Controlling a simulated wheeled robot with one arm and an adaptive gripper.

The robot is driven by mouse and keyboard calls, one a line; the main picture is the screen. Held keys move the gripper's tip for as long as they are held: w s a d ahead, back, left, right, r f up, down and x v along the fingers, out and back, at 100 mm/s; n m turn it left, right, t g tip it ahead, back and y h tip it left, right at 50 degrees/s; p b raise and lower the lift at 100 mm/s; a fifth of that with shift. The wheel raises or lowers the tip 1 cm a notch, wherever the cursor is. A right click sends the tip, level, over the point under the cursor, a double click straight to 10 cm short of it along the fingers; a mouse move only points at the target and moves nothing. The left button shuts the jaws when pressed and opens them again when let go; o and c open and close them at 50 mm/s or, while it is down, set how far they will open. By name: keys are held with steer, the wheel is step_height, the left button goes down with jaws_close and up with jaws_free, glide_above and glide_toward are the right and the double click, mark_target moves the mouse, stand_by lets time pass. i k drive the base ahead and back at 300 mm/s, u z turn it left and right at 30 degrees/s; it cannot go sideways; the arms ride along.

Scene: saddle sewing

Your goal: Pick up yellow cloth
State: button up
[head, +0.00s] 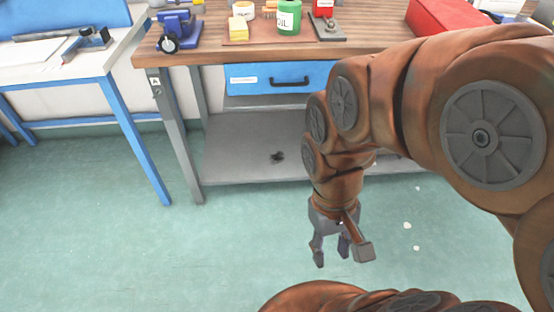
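A small yellow folded cloth (238,27) lies on the wooden workbench (222,54), left of the green oil can, in the upper middle of the head view. It seems to rest on a thin brown mat or tray (262,38). My gripper (331,254) hangs pointing down over the green floor, in front of the bench and well below its top. Its fingers are apart with nothing between them. It is far from the cloth, lower and to the right.
A green oil can (288,18), a red-and-white container (323,8), a pale block (244,9) and a blue vise (179,31) stand on the bench. A red box (446,17) is at right. A blue drawer (279,78) is below. The floor in front is mostly clear.

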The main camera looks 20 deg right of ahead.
mark_target(238, 27)
steer(key=z, duration=0.1)
steer(key=k, duration=0.35)
steer(key=u, duration=1.75)
steer(key=i, duration=0.85)
steer(key=z, duration=0.75)
steer(key=i, duration=0.75)
steer(key=z, duration=0.65)
